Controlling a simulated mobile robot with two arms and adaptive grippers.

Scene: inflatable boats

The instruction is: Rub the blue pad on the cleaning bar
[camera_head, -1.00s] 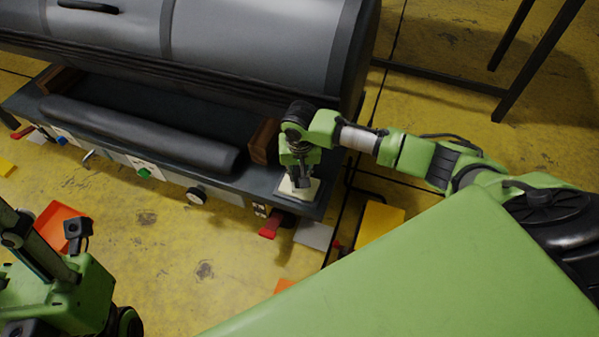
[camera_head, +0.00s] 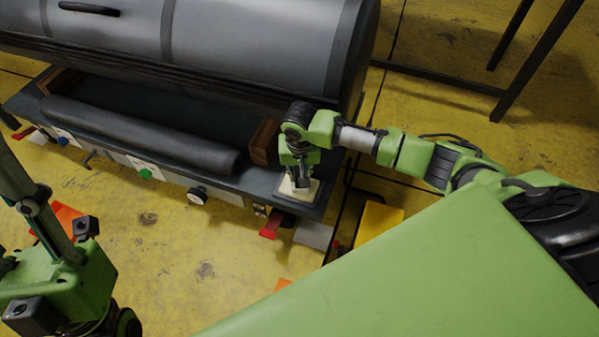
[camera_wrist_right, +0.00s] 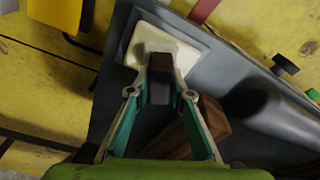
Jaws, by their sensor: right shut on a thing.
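My right gripper (camera_head: 300,184) points down at the right end of the machine's ledge. In the right wrist view its teal-lined fingers (camera_wrist_right: 158,82) are shut on a small dark block (camera_wrist_right: 160,92). A cream square pad (camera_wrist_right: 176,50) lies directly beyond the block; I cannot tell whether they are joined. The pad also shows under the gripper in the head view (camera_head: 309,193). A long dark bar (camera_head: 150,136) lies in the machine's front trough. I see no clearly blue pad, only a small blue patch (camera_head: 62,139) on the machine's front. My left gripper's fingers are out of view.
Wooden blocks (camera_head: 264,141) flank the trough. Knobs, including a white one (camera_head: 196,196), line the front. A red lever (camera_head: 270,226) and a yellow box (camera_head: 378,222) are near the right corner. The yellow floor in front is largely clear.

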